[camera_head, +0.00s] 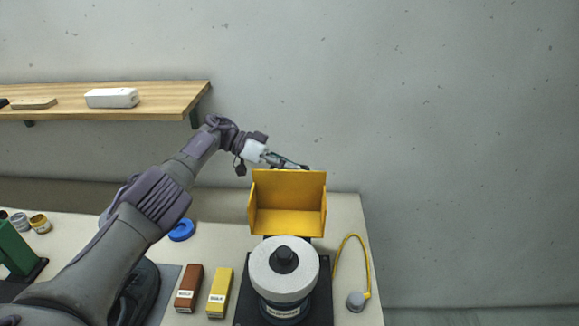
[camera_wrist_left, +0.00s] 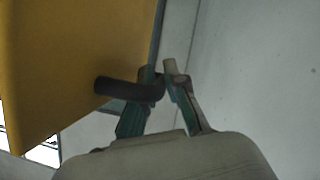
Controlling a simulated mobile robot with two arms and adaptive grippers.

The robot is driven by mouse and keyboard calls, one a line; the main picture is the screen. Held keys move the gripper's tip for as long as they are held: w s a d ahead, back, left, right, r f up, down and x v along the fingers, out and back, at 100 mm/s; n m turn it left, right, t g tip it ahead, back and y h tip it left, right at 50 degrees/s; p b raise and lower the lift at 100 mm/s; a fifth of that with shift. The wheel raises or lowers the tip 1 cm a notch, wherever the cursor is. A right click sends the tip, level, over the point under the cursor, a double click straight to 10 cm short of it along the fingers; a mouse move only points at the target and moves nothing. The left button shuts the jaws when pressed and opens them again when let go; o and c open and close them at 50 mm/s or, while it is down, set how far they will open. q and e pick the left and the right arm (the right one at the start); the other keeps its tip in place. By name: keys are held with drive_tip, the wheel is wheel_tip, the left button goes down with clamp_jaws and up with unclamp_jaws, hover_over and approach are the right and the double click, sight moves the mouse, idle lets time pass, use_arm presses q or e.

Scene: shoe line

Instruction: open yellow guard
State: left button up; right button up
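The yellow guard (camera_head: 288,222) stands behind the white round wheel (camera_head: 283,267), with a raised back panel, low sides and its hollow side facing me. My left gripper (camera_head: 303,167) is at the top back edge of the guard, partly hidden by it. In the left wrist view, the guard's yellow face (camera_wrist_left: 70,60) fills the left side, and a dark bent handle (camera_wrist_left: 122,87) sticks out from it. The fingers of my left gripper (camera_wrist_left: 161,72) are close together around the handle's bent end. My right gripper is not in view.
A brown block (camera_head: 189,288) and a yellow block (camera_head: 220,292) lie left of the wheel. A blue ring (camera_head: 181,230) lies behind them. A yellow cord with a grey end (camera_head: 356,300) lies on the right. A wooden shelf (camera_head: 160,99) hangs at upper left.

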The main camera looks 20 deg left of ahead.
use_arm(q)
drive_tip(key=shift+o, duration=0.6)
wheel_tip(320, 180, up, 10)
